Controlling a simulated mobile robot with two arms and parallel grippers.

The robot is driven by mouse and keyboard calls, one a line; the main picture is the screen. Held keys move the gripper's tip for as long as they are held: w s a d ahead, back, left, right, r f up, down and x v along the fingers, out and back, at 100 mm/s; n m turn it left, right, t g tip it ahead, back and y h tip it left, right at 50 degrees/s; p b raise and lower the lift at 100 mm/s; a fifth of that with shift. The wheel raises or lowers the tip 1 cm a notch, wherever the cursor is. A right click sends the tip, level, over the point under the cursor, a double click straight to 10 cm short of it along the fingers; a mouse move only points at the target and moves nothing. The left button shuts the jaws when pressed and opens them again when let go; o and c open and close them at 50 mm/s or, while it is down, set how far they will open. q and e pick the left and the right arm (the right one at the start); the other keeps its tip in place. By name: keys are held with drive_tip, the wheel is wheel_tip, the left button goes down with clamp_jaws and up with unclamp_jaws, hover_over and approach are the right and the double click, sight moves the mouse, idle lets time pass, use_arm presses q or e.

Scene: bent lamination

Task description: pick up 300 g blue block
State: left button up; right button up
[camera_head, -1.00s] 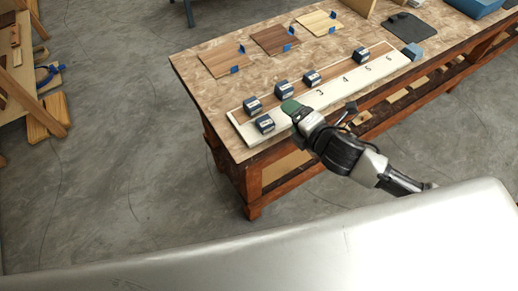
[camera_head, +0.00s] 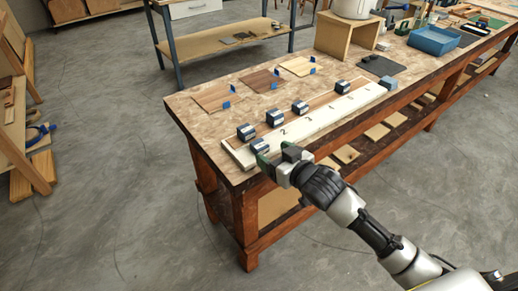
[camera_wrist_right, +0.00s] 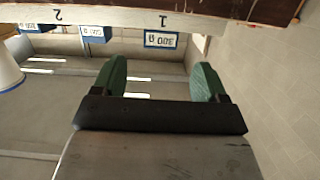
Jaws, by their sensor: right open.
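Several dark blue blocks with pale labels stand along a long white board with numbers (camera_head: 318,117). In the right wrist view, upside down, a blue block whose label seems to read 300 g (camera_wrist_right: 160,39) sits by the number 1. I cannot tell for sure which head-view block this is. My right gripper (camera_head: 275,157) is open and empty at the board's front edge, beside the nearest block. Its green fingers (camera_wrist_right: 158,78) are apart from the labelled block. My left gripper is out of view.
The board lies on a wooden workbench (camera_head: 200,122). Behind it are thin wood panels (camera_head: 261,80) with blue clips, a dark mat (camera_head: 378,65), a wooden box (camera_head: 345,40) and a blue bin (camera_head: 433,41). Floor in front of the bench is clear.

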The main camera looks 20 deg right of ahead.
sight(260, 145)
drive_tip(key=shift+x, duration=3.1)
drive_tip(key=shift+c, duration=0.3)
drive_tip(key=c, duration=0.9)
drive_tip(key=shift+c, duration=1.3)
